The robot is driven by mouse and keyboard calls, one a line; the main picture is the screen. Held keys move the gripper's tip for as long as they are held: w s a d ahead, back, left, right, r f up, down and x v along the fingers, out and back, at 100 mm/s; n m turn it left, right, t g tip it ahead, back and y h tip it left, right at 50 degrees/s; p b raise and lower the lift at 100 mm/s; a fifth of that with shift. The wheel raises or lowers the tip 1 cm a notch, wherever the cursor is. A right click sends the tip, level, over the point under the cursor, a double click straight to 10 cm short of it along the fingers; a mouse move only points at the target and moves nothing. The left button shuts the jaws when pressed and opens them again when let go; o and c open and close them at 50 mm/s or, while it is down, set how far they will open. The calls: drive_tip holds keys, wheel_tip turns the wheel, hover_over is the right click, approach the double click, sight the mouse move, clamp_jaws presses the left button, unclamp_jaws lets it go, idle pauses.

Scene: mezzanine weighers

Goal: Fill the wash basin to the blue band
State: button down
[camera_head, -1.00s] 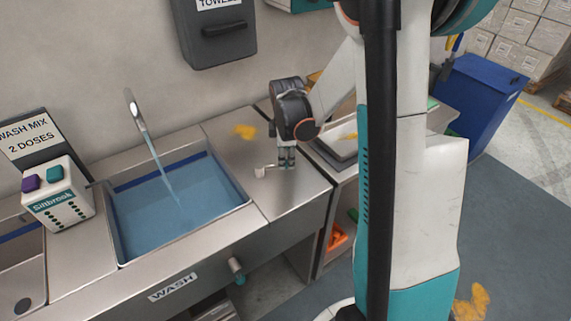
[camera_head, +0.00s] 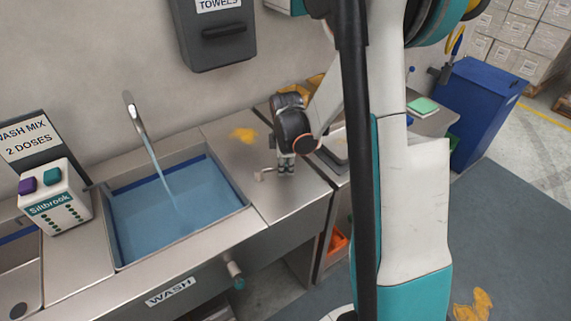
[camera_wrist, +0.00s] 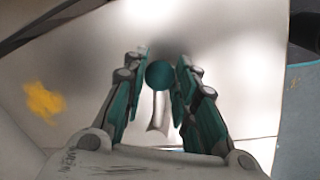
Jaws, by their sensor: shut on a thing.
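The wash basin (camera_head: 247,209) is a steel sink set in the counter. A dark blue band (camera_head: 160,175) runs along its far wall. Blue water (camera_head: 165,215) stands in the basin, with its surface seemingly a little below the band. A curved tap (camera_head: 134,113) pours a stream into it. My gripper (camera_head: 286,170) is low over the counter right of the basin, beside a small pale lever (camera_head: 263,174). In the wrist view my gripper (camera_wrist: 161,66) has its fingers on both sides of a teal ball knob (camera_wrist: 158,75) on a pale stem.
A Siltbrook dispenser (camera_head: 54,204) with purple and teal buttons stands left of the basin. A towel dispenser (camera_head: 215,35) hangs on the wall. A yellow smear (camera_head: 244,135) marks the counter. A blue bin (camera_head: 487,105) stands right.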

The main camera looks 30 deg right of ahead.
drive_tip(key=shift+s+a+m+h+b, duration=0.15)
drive_tip(key=shift+s+a+m+b, duration=0.15)
drive_tip(key=shift+s+m, duration=0.35)
drive_tip(key=shift+s+a+m+h+b, duration=0.15)
drive_tip(key=shift+s+a+m, duration=0.15)
drive_tip(key=shift+m, duration=0.55)
drive_tip(key=s+a+m, duration=0.1)
drive_tip(key=s+m+g, duration=0.1)
drive_tip(key=m, duration=0.1)
drive_tip(key=shift+a+m+b, duration=0.3)
drive_tip(key=shift+a+b, duration=0.1)
drive_tip(key=a+m, duration=0.1)
drive_tip(key=m, duration=0.1)
drive_tip(key=s+a+m, duration=0.1)
drive_tip(key=a+m, duration=0.1)
drive_tip(key=shift+s+g+h+b, duration=0.2)
drive_tip(key=shift+g+h+b, duration=0.1)
drive_tip(key=shift+g+b, duration=0.1)
drive_tip(key=shift+s+a+m+g, duration=0.15)
drive_tip(key=shift+a+m, duration=0.4)
drive_tip(key=shift+m, duration=0.3)
drive_tip(key=shift+w+a+m+g, duration=0.15)
drive_tip(key=shift+a+m, duration=0.35)
drive_tip(key=shift+m, duration=0.35)
drive_tip(key=shift+s, duration=0.1)
drive_tip(key=c, duration=1.3)
unclamp_jaws()
drive_tip(key=shift+a, duration=0.1)
